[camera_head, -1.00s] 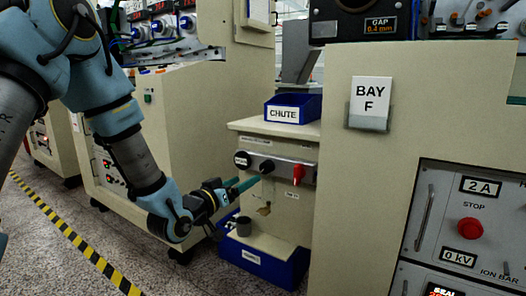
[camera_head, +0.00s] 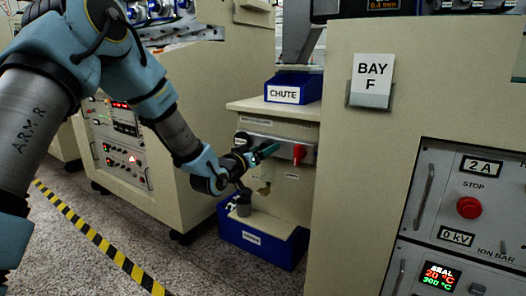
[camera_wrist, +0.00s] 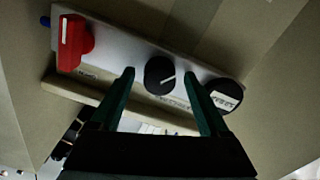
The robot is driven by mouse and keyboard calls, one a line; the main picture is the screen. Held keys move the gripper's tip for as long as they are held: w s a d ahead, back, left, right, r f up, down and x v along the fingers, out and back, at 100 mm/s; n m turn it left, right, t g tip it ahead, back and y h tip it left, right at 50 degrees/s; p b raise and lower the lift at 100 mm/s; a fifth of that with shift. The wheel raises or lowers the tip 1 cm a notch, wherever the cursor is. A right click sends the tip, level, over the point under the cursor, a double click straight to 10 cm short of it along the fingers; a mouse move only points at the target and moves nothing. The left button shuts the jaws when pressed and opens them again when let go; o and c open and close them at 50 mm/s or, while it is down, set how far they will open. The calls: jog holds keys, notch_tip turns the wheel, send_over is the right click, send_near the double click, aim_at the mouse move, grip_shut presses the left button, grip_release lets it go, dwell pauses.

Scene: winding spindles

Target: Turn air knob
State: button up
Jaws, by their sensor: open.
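A pale control strip (camera_head: 270,146) on the beige cabinet carries a row of knobs. A red lever knob (camera_head: 298,153) is at its right end in the head view. It shows at the left in the wrist view (camera_wrist: 74,42). A round black knob with a white pointer line (camera_wrist: 160,75) is in the middle. A black disc with a pale label (camera_wrist: 226,94) is at the other end. The labels are too small to read, so I cannot tell which is the air knob. My gripper (camera_head: 268,151) is open, its green fingertips either side of the middle knob in the wrist view. Contact is not visible.
A blue bin marked CHUTE (camera_head: 293,90) sits on the ledge above the strip. A blue bin (camera_head: 262,243) with a grey cup (camera_head: 243,204) is below. The Bay F cabinet (camera_head: 350,190) stands close on the right. Open floor lies to the left.

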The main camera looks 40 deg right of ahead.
grip_shut()
dwell(0.6)
